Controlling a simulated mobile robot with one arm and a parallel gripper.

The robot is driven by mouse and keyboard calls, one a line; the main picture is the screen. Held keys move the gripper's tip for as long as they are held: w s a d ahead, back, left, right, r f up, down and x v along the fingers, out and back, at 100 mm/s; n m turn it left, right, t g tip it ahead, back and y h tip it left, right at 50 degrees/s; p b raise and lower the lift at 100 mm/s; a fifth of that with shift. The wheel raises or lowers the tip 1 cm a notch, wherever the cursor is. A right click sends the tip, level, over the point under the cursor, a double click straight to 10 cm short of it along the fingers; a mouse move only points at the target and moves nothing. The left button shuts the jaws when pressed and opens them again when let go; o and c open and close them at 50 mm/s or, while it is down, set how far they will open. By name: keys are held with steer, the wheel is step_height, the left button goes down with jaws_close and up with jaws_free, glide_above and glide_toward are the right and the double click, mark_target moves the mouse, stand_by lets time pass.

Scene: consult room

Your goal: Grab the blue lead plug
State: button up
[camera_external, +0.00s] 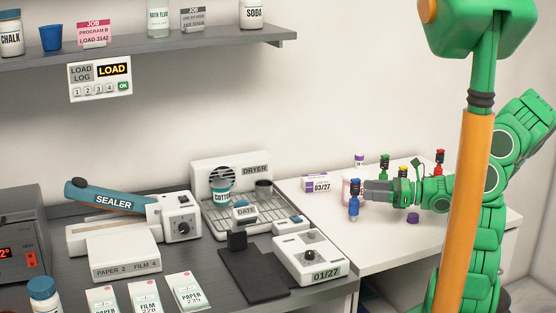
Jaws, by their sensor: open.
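The blue lead plug (354,207) stands upright on the white table, a small blue piece with a dark top. My gripper (371,192) is low over the table, just right of and behind the blue plug's upper part in the picture. It is open. I cannot tell from this view whether the fingers touch the blue plug or are around it. A green plug (384,163), a yellow plug (403,171) and a red plug (439,158) stand further back and right, beyond my arm.
A purple cap (413,218) lies right of the blue plug. A box marked 03/27 (316,183) and a purple-topped vial (359,161) stand behind. The dryer (230,170) and date stamper (310,257) occupy the grey counter. The white table's front (385,250) is clear.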

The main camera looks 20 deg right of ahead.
mark_target(355, 189)
steer(key=shift+w+x, duration=0.2)
steer(key=shift+x, duration=2.4)
steer(key=shift+w+d+f, duration=0.1)
steer(key=shift+d+f, duration=0.05)
steer(key=c, duration=1)
